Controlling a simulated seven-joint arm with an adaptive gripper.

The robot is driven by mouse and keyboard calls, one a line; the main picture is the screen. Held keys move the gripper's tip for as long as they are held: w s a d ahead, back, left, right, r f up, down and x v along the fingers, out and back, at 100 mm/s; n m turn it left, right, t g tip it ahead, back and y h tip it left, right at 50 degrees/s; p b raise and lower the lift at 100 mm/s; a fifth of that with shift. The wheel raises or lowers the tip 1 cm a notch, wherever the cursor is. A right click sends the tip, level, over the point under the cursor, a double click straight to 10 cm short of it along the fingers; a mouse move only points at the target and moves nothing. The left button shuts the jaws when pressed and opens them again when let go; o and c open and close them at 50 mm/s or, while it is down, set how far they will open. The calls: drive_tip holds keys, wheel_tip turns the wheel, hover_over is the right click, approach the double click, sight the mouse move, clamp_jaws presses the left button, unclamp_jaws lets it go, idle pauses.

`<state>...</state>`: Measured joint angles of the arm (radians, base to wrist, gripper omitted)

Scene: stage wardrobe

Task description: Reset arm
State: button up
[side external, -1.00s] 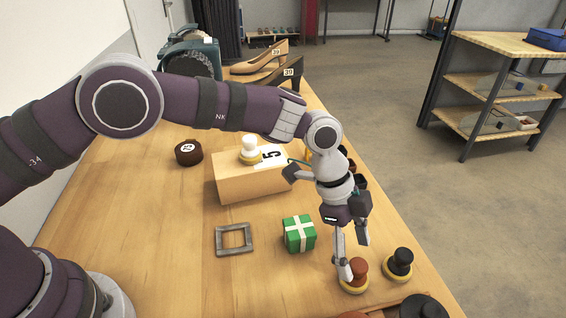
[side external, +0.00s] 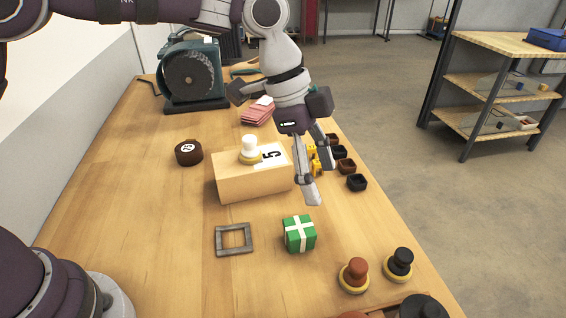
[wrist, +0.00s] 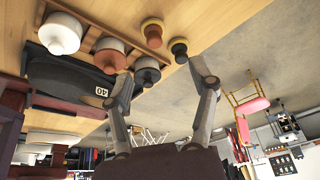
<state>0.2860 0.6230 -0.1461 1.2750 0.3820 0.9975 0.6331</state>
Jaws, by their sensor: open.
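My gripper (side external: 318,186) is open and empty, raised above the table (side external: 120,225) by the right end of the wooden block marked 5 (side external: 232,187). In the wrist view, my gripper (wrist: 160,72) has its two fingers spread with nothing between them. A reddish-brown knob on a yellow base (side external: 356,272) stands upright near the front right, apart from the gripper. A black knob on a yellow base (side external: 399,262) stands beside it. A white knob on a yellow base (side external: 249,150) sits on the block.
A green gift box (side external: 299,234) and a grey frame (side external: 233,239) lie in front of the block. A dark round piece (side external: 188,153) is left of it. Small dark trays (side external: 356,183) line the right edge. A teal machine (side external: 192,75) stands at the back.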

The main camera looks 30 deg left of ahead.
drive_tip(key=s+a+r+n+t+y, duration=0.1)
drive_tip(key=s+a+r+n+t, duration=0.1)
drive_tip(key=s+a+r+n, duration=0.3)
drive_tip(key=a+r+n+t+y, duration=0.1)
drive_tip(key=a+r+n, duration=0.15)
drive_tip(key=a, duration=0.45)
drive_tip(key=s+a+f+n+t+y, duration=0.1)
drive_tip(key=s+a+f+n+y, duration=0.1)
drive_tip(key=s+a+n, duration=0.5)
drive_tip(key=shift+s+a+f+n+t, duration=0.2)
drive_tip(key=shift+s+f+n+t, duration=0.15)
drive_tip(key=shift+s+n, duration=0.35)
